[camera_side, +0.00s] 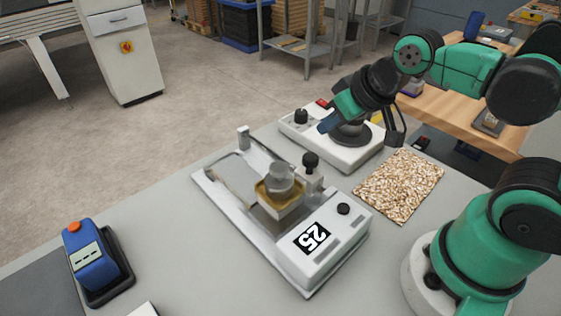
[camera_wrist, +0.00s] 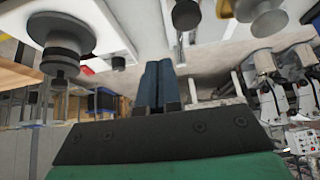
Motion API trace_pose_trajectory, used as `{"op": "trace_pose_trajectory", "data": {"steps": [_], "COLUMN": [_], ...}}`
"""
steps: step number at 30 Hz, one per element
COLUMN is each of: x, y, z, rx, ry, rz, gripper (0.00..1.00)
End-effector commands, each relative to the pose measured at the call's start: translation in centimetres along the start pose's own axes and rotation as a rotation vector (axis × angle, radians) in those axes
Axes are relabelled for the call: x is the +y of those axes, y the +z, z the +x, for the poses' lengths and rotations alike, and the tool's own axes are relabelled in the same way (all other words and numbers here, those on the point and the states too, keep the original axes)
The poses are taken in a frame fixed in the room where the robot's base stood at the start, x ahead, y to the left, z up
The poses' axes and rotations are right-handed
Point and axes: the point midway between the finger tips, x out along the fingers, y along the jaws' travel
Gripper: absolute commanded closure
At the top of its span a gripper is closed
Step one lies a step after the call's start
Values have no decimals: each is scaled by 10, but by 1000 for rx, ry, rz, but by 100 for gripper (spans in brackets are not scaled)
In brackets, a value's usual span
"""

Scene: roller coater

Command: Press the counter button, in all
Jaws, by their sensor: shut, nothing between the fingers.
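A blue counter (camera_side: 88,255) with an orange button (camera_side: 73,226) on top and small pale windows stands in a dark tray at the left front of the table. My gripper (camera_side: 328,121) is shut and empty, with blue fingers, above the white device at the back of the table. It is far from the blue counter, up and to the right. In the wrist view the fingers (camera_wrist: 157,84) are together with nothing between them. I cannot make out the blue counter in the wrist view.
The roller coater (camera_side: 325,255), showing "25", stands mid-table between counter and gripper, with a weight (camera_side: 279,178) and posts rising from it. The white device (camera_side: 335,150) with knobs stands behind it. A speckled mat (camera_side: 400,185) lies at right. The table between coater and counter is clear.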

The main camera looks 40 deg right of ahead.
Motion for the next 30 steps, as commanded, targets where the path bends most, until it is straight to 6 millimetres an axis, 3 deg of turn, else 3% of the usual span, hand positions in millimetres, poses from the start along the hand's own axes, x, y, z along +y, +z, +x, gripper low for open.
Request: {"op": "trace_pose_trajectory", "data": {"steps": [4,9,15,19,30], "x": [0,-15,-35,-39,-39], "y": [16,39,45,45,47], "z": [-8,-34,-65,-72,-70], "rx": [-124,-385,-620,-672,-672], "ry": [-58,-181,-283,-304,-304], "rz": [285,812,1183,1249,1248], "gripper": [100,100,100,100,100]}}
